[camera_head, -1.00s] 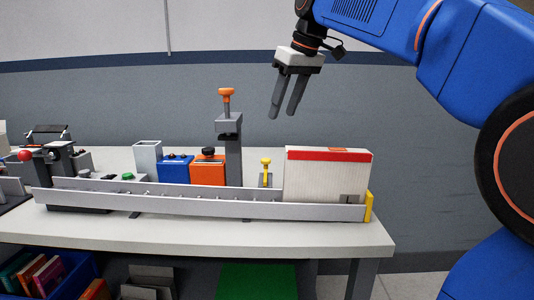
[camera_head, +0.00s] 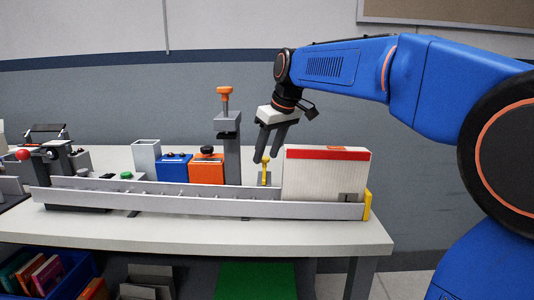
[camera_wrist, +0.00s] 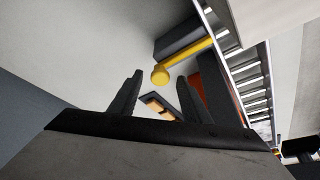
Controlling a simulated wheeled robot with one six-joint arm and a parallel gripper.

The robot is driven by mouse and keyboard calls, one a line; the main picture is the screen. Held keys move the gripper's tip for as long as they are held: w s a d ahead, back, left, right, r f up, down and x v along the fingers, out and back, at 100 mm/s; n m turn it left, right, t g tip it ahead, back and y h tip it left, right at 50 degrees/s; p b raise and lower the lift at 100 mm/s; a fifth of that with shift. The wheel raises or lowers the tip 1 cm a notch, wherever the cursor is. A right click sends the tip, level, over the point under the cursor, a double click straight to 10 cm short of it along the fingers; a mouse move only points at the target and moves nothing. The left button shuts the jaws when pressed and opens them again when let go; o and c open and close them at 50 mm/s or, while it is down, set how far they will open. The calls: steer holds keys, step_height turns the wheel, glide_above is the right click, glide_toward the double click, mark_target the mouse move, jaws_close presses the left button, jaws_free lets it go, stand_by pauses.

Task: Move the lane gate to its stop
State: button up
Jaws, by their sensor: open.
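The lane gate shows as a yellow round-knobbed handle (camera_head: 265,174) standing at the roller lane (camera_head: 190,201), just left of a white box with a red stripe (camera_head: 326,178). In the wrist view the yellow knob and rod (camera_wrist: 187,60) run out from a dark grey block. My gripper (camera_head: 266,159) is open and points down at the knob from above. In the wrist view the knob appears between the two fingertips (camera_wrist: 160,80), with space on both sides. I cannot tell whether a finger touches it. A yellow end piece (camera_head: 367,205) is at the lane's right end.
A grey post with an orange knob (camera_head: 226,92) stands close to the left of my gripper. Orange (camera_head: 207,170) and blue (camera_head: 174,169) boxes stand farther left behind the lane. Above the white box is open air.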

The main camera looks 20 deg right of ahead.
steer(key=shift+w+f, duration=0.1)
steer(key=shift+f, duration=0.1)
steer(key=c, duration=1)
steer(key=shift+s+a, duration=0.4)
steer(key=shift+s, duration=0.75)
steer(key=shift+s+a, duration=0.35)
steer(key=shift+s, duration=0.85)
steer(key=shift+s+a, duration=0.4)
steer(key=shift+s, duration=0.75)
steer(key=shift+c, duration=0.2)
steer(key=o, duration=1)
steer(key=shift+s, duration=0.1)
steer(key=shift+o, duration=0.2)
steer(key=shift+r, duration=0.1)
steer(key=v, duration=1.7)
